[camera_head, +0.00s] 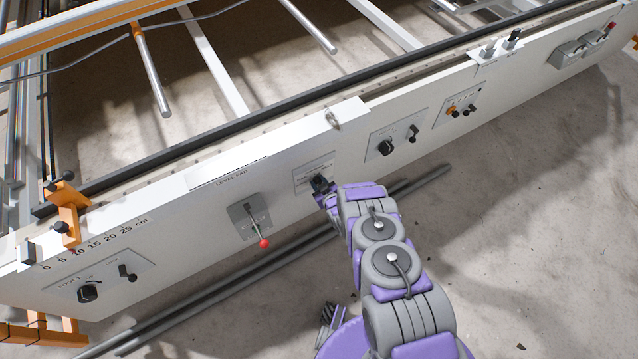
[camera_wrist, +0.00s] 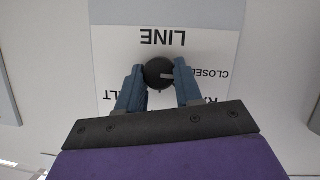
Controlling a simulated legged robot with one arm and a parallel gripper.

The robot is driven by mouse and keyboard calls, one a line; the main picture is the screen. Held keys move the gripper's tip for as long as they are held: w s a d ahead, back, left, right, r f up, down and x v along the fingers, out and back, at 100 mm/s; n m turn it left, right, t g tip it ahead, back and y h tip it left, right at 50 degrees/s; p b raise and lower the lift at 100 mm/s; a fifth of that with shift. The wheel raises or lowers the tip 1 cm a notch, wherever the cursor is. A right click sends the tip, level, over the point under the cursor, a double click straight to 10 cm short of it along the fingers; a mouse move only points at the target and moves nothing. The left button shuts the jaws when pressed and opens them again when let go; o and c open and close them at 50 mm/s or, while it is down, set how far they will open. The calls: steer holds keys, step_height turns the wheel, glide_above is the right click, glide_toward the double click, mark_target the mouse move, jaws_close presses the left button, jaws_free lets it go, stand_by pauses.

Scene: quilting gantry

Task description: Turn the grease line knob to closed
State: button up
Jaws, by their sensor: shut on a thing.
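The grease line knob (camera_wrist: 157,72) is round and black, on a white label plate (camera_wrist: 112,70) that reads upside down in the wrist view. "LINE" stands above the knob in that picture and "CLOSED" to its right. In the head view, my gripper (camera_head: 321,184) is at the plate (camera_head: 312,168) on the white panel. The lower lettering is partly hidden by my fingers.
On the white panel (camera_head: 200,232), a red-tipped lever (camera_head: 256,225) sits left of my gripper. A plate with black knobs (camera_head: 386,147) sits to the right, with a plate with orange and black controls (camera_head: 452,110) beyond it. Dark rails (camera_head: 210,290) lie on the floor below.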

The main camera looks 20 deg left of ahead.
steer(key=shift+s+f, duration=0.1)
stand_by(0.3)
steer(key=o, duration=1)
steer(key=shift+o, duration=0.2)
steer(key=p+v, duration=0.5)
steer(key=v, duration=1.2)
steer(key=shift+s, duration=0.15)
